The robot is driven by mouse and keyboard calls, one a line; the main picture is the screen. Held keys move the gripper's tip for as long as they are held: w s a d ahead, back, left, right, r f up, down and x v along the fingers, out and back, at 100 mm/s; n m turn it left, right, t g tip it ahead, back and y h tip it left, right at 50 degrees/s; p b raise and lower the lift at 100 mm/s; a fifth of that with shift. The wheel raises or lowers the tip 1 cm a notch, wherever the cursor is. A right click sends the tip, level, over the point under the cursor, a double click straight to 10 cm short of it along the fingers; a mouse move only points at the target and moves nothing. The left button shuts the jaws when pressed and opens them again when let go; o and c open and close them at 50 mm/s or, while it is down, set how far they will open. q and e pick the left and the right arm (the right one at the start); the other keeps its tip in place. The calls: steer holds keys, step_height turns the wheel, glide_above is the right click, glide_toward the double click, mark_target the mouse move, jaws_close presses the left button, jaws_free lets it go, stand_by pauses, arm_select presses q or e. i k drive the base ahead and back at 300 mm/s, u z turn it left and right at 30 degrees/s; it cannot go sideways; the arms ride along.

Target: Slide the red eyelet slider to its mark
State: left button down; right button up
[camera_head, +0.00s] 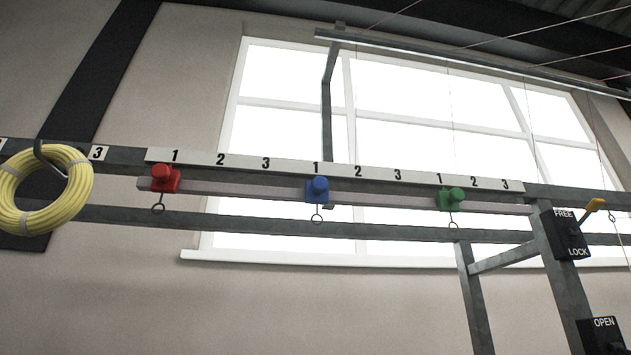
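The red eyelet slider (165,178) sits at the left end of a pale horizontal rail (240,189), below the first number 1 of the white number strip (195,158). A small ring hangs under it. The blue slider (317,189) is on the same rail below the middle 1, and the green slider (450,199) is below the right-hand 1. Each has a ring hanging below. Which number is the red slider's mark cannot be told from this view. Neither of my grippers shows.
A yellow hose coil (78,208) hangs from a hook at the left. The rail is clear between the sliders.

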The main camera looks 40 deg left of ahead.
mark_target(166, 179)
steer(key=u, duration=0.45)
steer(key=k, duration=1)
steer(key=u, duration=0.2)
steer(key=i, duration=0.7)
steer(key=u, duration=0.05)
